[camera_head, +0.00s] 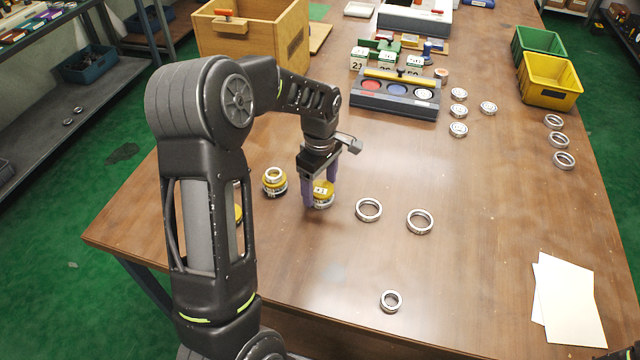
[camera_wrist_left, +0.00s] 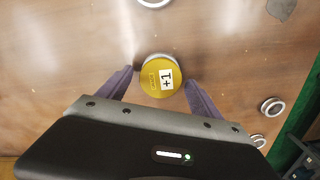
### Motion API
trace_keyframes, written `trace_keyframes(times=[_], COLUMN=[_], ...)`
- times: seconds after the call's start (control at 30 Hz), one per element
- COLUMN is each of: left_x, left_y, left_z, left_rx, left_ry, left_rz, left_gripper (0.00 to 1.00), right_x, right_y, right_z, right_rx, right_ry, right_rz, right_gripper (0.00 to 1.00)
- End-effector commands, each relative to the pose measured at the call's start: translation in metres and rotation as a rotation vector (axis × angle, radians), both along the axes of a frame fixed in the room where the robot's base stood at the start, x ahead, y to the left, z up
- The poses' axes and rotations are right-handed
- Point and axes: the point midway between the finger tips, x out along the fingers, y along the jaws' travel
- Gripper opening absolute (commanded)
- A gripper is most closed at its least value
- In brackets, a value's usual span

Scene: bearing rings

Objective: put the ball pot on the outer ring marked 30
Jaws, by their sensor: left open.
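A round yellow pot with a white label (camera_head: 322,192) stands on the table, with a silver rim at its edge. In the left wrist view its yellow top (camera_wrist_left: 150,85) carries a label that seems to read "+1". My left gripper (camera_head: 318,195) is low around this pot, open, with one finger on each side and small gaps beside it. Two large silver rings (camera_head: 369,210) and (camera_head: 420,222) lie flat to its right, and a smaller ring (camera_head: 391,301) lies nearer the front. Any marks on these rings are too small to read. My right gripper is out of view.
Another yellow pot with a silver ring on top (camera_head: 274,181) stands left of the gripper. A third yellow thing is mostly hidden behind my left arm. A dark tray with coloured discs (camera_head: 396,97), a wooden box (camera_head: 255,40) and a yellow bin (camera_head: 549,82) stand farther back.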

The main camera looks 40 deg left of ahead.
Motion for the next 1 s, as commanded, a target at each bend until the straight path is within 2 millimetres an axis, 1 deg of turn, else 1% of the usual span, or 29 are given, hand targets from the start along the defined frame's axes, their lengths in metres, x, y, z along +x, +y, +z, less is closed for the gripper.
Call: trace_keyframes(times=[0.17, 0.27, 0.37, 0.47, 0.6, 0.73, 0.87, 1.0], left_x=[0.0, 0.001, 0.001, 0.001, 0.001, 0.001, 0.001, 0.0], left_y=[0.0, 0.0, 0.0, 0.0, 0.0, 0.0, 0.0, 0.0], left_z=[0.006, 0.013, 0.028, 0.047, 0.077, 0.102, 0.118, 0.123], left_rx=[0.0, 0.001, 0.001, 0.001, 0.001, 0.001, 0.001, 0.0], left_ry=[0.0, -0.003, -0.005, -0.005, -0.006, -0.004, -0.003, 0.0], left_rz=[0.0, 0.0, 0.0, 0.0, 0.0, 0.0, 0.0, -0.001], left_gripper=[0.75, 0.75, 0.75, 0.75, 0.75, 0.75, 0.75, 0.75], right_x=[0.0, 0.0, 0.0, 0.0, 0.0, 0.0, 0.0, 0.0], right_y=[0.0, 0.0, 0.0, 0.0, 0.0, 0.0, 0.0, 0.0], right_z=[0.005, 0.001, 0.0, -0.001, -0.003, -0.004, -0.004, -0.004], right_rx=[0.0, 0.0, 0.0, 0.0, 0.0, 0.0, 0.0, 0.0], right_ry=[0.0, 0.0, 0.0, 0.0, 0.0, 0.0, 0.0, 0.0], right_rz=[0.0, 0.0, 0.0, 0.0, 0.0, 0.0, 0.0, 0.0], right_gripper=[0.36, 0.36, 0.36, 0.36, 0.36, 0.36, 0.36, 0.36])
